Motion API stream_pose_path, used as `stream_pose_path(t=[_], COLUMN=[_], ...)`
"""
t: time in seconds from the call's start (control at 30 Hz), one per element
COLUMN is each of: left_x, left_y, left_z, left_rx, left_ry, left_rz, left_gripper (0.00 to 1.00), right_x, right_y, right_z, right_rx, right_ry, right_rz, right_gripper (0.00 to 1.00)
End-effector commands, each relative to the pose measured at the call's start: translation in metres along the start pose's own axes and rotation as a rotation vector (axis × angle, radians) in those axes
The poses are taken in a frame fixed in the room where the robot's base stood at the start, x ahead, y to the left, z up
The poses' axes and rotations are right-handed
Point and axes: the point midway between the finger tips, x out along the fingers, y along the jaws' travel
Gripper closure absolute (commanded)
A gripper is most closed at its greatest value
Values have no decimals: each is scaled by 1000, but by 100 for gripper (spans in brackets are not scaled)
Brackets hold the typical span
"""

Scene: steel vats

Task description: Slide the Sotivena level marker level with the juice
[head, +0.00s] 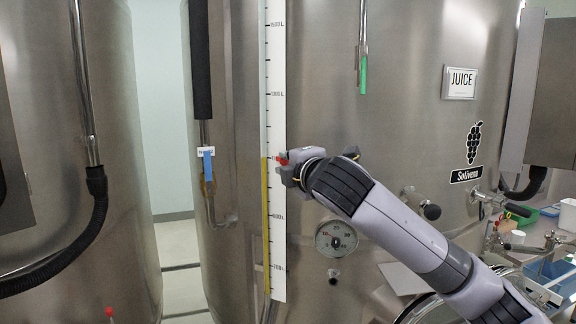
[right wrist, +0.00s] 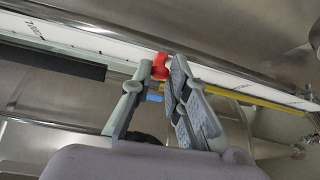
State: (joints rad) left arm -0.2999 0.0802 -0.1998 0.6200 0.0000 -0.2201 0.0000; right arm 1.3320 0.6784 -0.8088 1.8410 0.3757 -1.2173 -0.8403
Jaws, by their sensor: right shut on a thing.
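The Sotivena vat (head: 400,110) is the large steel tank carrying the grape logo and a JUICE sign (head: 460,82). A white scale strip (head: 276,90) runs up its front. The red level marker (head: 282,161) is at the strip, about level with that top. My right gripper (head: 285,168) is shut on the marker, whose red end (right wrist: 160,66) shows at the fingertips (right wrist: 163,72) in the right wrist view. My left gripper is not in view.
A round dial gauge (head: 336,240) and a valve handle (head: 430,211) stick out below and right of my gripper. A blue-tagged pipe (head: 208,165) stands left of the strip. Another steel vat (head: 120,120) with a black hose (head: 95,215) stands at left.

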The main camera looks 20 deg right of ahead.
Motion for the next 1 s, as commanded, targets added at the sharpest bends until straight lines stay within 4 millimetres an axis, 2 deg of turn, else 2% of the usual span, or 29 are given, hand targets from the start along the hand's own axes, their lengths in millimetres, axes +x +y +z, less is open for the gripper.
stream_pose_path(t=[0.27, 0.3, 0.6, 0.87, 1.0], left_x=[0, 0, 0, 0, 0], left_y=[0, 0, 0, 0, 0], left_z=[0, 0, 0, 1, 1], left_rx=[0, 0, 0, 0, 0], left_ry=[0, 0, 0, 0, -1], left_rz=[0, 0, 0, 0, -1], left_gripper=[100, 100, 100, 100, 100], right_x=[0, 0, 0, 0, -8], right_y=[0, 0, -1, 0, 0], right_z=[0, 0, 0, 0, 1], right_rx=[0, 0, 0, 0, 0], right_ry=[0, 0, 0, 0, -1], right_rz=[0, 0, -1, -1, 0], right_gripper=[100, 83, 64, 64, 64])
